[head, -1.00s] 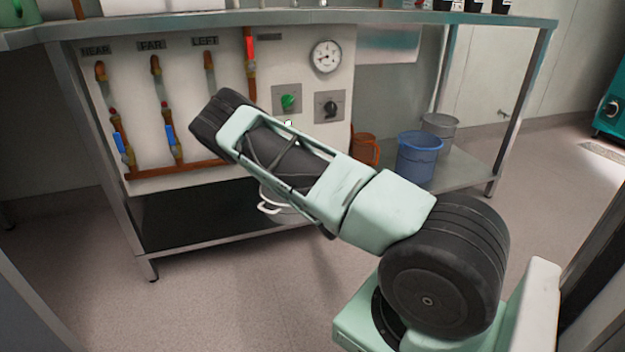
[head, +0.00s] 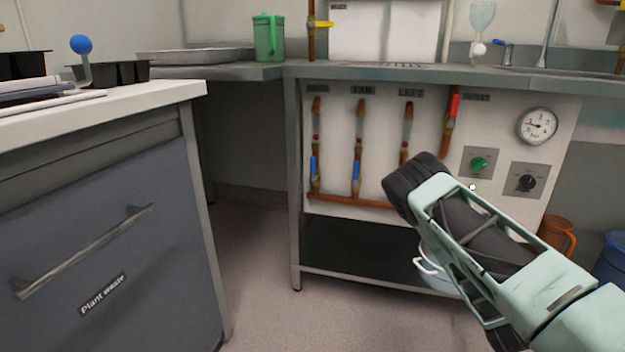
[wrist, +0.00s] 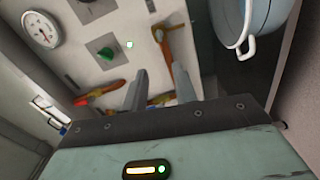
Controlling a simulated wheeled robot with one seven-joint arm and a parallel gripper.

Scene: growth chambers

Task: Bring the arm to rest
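My arm (head: 470,225), pale green and black, reaches up and left in front of the white valve panel in the head view. My gripper is hidden there. In the wrist view my gripper (wrist: 161,70) shows two grey fingers standing apart with nothing between them. Beyond the fingers are the panel (wrist: 95,20), its copper pipes and a green knob (wrist: 105,47).
The panel (head: 430,190) has several copper pipes with valves, a gauge (head: 537,126) and two knobs. A white-handled pot (head: 432,272) is partly behind my arm. A "Plant waste" cabinet (head: 90,220) stands at left. Floor (head: 250,250) between is clear.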

